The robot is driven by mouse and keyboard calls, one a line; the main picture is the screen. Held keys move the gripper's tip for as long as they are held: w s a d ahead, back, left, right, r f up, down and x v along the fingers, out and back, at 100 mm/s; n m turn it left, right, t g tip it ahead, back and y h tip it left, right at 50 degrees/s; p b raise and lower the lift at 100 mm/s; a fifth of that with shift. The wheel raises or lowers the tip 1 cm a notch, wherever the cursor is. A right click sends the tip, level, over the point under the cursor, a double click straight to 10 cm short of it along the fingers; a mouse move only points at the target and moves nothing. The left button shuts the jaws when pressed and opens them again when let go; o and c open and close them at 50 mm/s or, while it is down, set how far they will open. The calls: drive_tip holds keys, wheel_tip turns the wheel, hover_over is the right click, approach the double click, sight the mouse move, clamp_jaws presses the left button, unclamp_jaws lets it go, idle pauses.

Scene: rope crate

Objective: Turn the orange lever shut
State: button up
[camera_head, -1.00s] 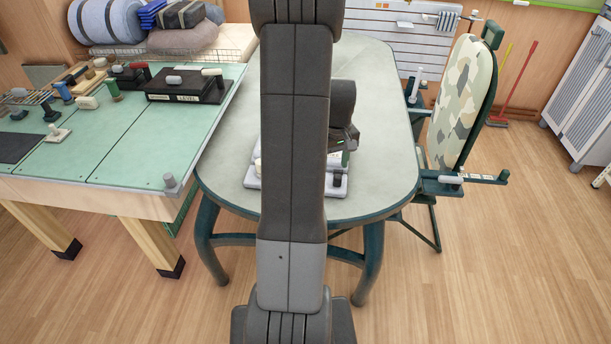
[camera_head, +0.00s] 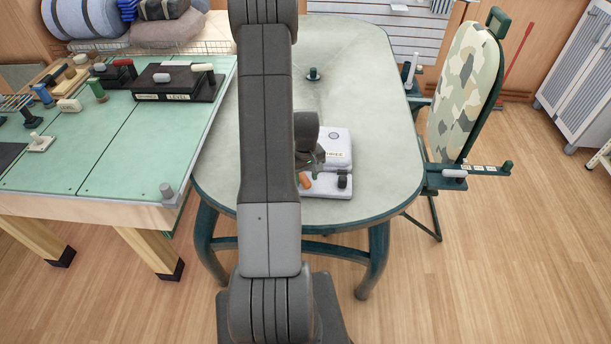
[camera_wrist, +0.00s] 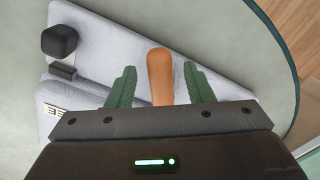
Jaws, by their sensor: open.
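The orange lever (camera_wrist: 160,75) shows in the wrist view, its rounded end pointing away from my gripper's palm. My gripper (camera_wrist: 159,82) is open, with one green finger on each side of the lever and a gap showing on both sides. Whether the fingers are at the lever's height is hard to tell. In the head view a small part of the orange lever (camera_head: 305,180) shows beside my arm. It is on a pale grey unit (camera_head: 337,147) on the oval table. My gripper (camera_head: 312,167) is partly hidden there by my arm.
The unit also carries a black knob (camera_wrist: 60,41). The oval table (camera_head: 375,110) is mostly clear, with a small dark peg (camera_head: 313,74) farther back. A green workbench (camera_head: 100,140) with tools stands at left, a camouflage ironing board (camera_head: 468,85) at right.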

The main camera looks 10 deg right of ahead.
drive_tip(key=shift+f, duration=0.15)
clamp_jaws()
